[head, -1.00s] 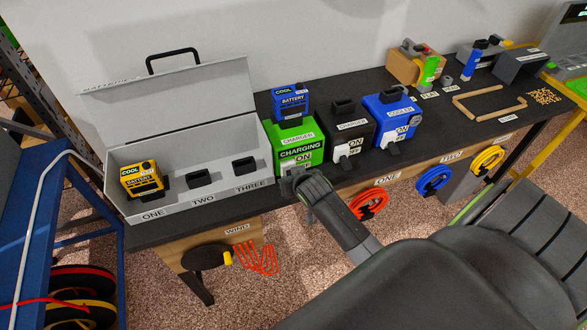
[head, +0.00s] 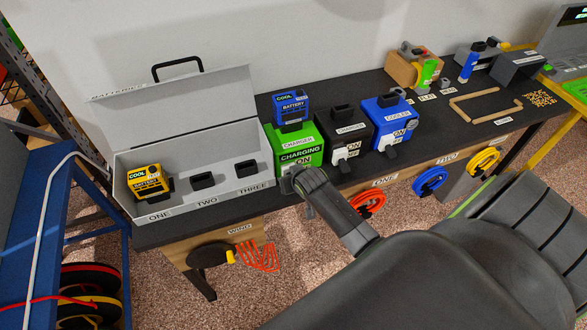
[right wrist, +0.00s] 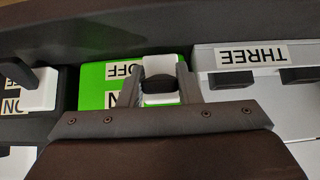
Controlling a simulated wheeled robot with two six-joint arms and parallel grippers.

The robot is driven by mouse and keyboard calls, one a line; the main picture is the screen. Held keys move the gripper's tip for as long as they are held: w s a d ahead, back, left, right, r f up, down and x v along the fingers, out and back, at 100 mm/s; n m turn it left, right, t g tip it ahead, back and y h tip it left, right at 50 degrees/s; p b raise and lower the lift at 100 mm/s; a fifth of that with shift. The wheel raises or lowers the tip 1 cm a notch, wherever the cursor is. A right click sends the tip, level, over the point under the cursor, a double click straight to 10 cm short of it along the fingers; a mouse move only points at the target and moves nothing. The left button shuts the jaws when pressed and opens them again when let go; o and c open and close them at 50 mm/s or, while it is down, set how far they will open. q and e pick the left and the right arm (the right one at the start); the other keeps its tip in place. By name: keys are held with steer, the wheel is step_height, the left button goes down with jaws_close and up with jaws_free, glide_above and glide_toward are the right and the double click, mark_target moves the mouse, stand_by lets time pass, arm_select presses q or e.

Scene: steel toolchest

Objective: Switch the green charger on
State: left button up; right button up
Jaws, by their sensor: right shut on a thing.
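The green charger (head: 286,139) stands on the dark bench, with a blue COOL battery (head: 290,107) seated on top. A sign on its front reads CHARGING, and an ON label shows below it. My right gripper (head: 290,180) is at the lower front of the charger. In the right wrist view, the gripper (right wrist: 160,88) is shut on the charger's dark switch lever (right wrist: 158,84), which stands on a white plate between its fingers. OFF and ON labels lie beside the plate; the lever sits roughly between their levels. The gripper partly hides the switch in the head view. My left gripper is not in view.
An open battery case (head: 215,198) with a yellow battery (head: 146,181) stands to the left. A black charger (head: 344,130) and a blue cooler (head: 389,117) stand close on the right. A crank (head: 211,256) and coloured cables hang along the bench front.

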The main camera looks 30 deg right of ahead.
steer(key=o, duration=1)
steer(key=b+v, duration=0.1)
steer(key=v, duration=1.6)
steer(key=shift+s+a+r, duration=0.1)
steer(key=shift+a+r, duration=0.05)
steer(key=s+d+f+n+g+b, duration=0.15)
steer(key=s+f, duration=0.25)
steer(key=f, duration=1.2)
steer(key=s+d+f+g+b, duration=0.1)
steer(key=s+f+g+b, duration=0.2)
steer(key=f, duration=1.3)
steer(key=s+f, duration=0.6)
steer(key=s, duration=0.3)
steer(key=s+a+f+g+b, duration=0.1)
steer(key=s+f, duration=0.6)
steer(key=s, duration=0.2)
steer(key=s+a+f+g+b, duration=0.1)
steer(key=s+f, duration=0.5)
steer(key=s, duration=0.3)
steer(key=shift+s+a+f+n+y, duration=0.1)
steer(key=shift+s+f+n+y, duration=0.1)
steer(key=shift+f+n+y, duration=0.2)
